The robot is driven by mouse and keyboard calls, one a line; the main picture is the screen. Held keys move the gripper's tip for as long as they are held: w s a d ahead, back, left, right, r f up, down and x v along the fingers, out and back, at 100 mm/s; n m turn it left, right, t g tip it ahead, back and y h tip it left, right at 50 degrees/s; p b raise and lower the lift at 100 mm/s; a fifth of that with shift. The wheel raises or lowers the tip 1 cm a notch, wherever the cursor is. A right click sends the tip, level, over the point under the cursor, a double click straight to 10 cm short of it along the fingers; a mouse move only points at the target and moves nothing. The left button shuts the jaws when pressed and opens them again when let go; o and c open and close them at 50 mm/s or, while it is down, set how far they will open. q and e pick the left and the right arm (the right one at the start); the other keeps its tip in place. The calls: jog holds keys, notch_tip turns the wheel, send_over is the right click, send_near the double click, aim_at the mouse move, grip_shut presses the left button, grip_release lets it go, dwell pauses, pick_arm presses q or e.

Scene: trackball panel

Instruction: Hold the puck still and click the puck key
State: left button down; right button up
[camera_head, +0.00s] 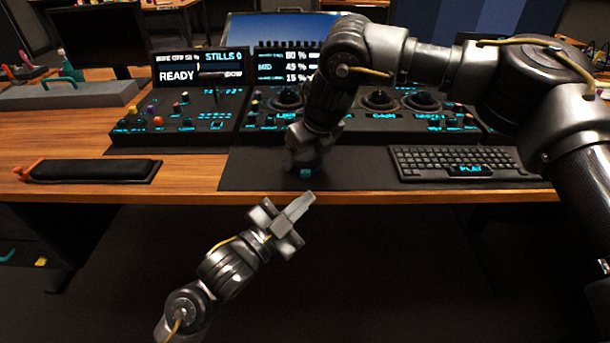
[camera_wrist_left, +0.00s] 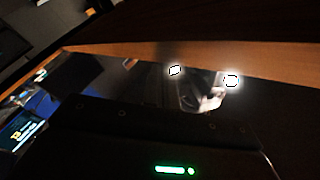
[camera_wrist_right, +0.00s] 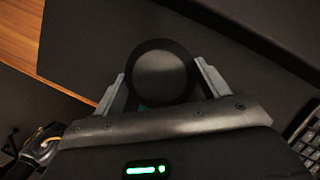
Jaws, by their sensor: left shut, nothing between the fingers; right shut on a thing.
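The puck (camera_wrist_right: 160,72) is a round dark disc with a black rim on the dark desk mat. My right gripper (camera_wrist_right: 158,88) is shut on the puck, with one finger on each side of it. In the head view, my right gripper (camera_head: 306,160) comes down from above and hides most of the puck. A small cyan patch (camera_head: 305,173) shows at the puck's front, possibly its key. My left gripper (camera_head: 308,200) is shut and empty, in front of the desk's front edge, apart from the puck. Its fingers (camera_wrist_left: 203,92) also show in the left wrist view.
A keyboard (camera_head: 460,163) lies to the right of the puck. A black wrist rest (camera_head: 92,171) lies on the wood at left. Control panels with lit keys (camera_head: 175,115) and trackballs (camera_head: 381,100) stand behind. The mat (camera_head: 250,170) is clear left of the puck.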

pick_arm(q)
jog(key=shift+s+r, duration=0.15)
jog(key=shift+s, duration=0.4)
jog(key=shift+s+r, duration=0.15)
jog(key=shift+s, duration=0.4)
jog(key=shift+a, duration=0.1)
jog(key=s+a+r, duration=0.2)
jog(key=s+a, duration=0.3)
jog(key=shift+s+a, duration=0.15)
jog(key=shift+s, duration=0.2)
dwell(0.4)
pick_arm(e)
jog(key=o, duration=1)
jog(key=shift+c, duration=0.2)
jog(key=v, duration=1.2)
